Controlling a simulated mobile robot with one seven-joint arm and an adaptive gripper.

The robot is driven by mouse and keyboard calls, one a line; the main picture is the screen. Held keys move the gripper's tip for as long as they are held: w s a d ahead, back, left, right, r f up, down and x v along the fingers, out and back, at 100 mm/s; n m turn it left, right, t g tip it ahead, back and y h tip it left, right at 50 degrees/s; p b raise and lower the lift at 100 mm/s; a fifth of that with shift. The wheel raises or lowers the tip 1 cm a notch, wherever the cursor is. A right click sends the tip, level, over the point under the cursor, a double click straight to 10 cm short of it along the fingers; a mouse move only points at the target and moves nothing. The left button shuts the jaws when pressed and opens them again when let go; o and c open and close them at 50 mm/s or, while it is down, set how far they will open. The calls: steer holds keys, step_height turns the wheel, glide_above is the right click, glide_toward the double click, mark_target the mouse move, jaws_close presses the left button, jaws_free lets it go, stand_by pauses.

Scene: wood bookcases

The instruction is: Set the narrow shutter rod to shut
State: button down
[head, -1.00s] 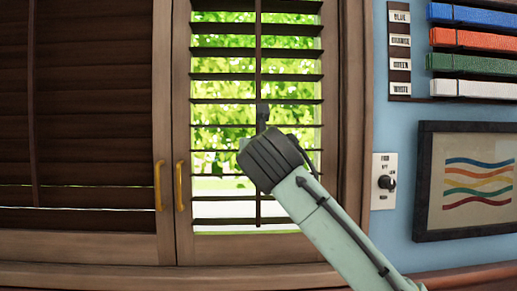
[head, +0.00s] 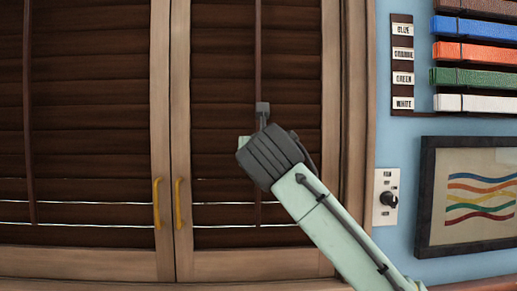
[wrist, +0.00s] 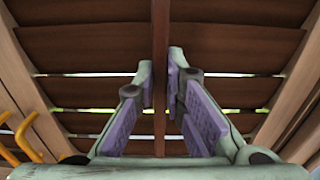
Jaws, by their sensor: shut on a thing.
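The narrow shutter panel (head: 225,75) is the right one of two, with dark brown slats. Its slats lie closed, with only a thin bright line low down. The narrow shutter rod (head: 258,50) runs upright down the middle of that panel. My gripper (head: 262,112) is at the rod about mid-height, and my own wrist hides part of it. In the wrist view the rod (wrist: 160,40) passes between the fingers of my gripper (wrist: 160,68), which are shut on it. Thin light gaps show between some slats there.
The wider left shutter (head: 95,100) is also closed, with its own rod (head: 29,120). Yellow handles (head: 157,203) stand out between the panels. A knob plate (head: 387,198), a framed picture (head: 470,195) and coloured belts (head: 475,52) are on the blue wall at right.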

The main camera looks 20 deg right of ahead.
steer(key=shift+r, duration=0.35)
steer(key=c, duration=2)
jaws_free()
steer(key=shift+c, duration=0.2)
steer(key=o, duration=0.4)
steer(key=shift+f, duration=0.15)
steer(key=shift+s, duration=0.1)
steer(key=v, duration=1.1)
steer(key=shift+s+a, duration=0.15)
steer(key=shift+s, duration=0.2)
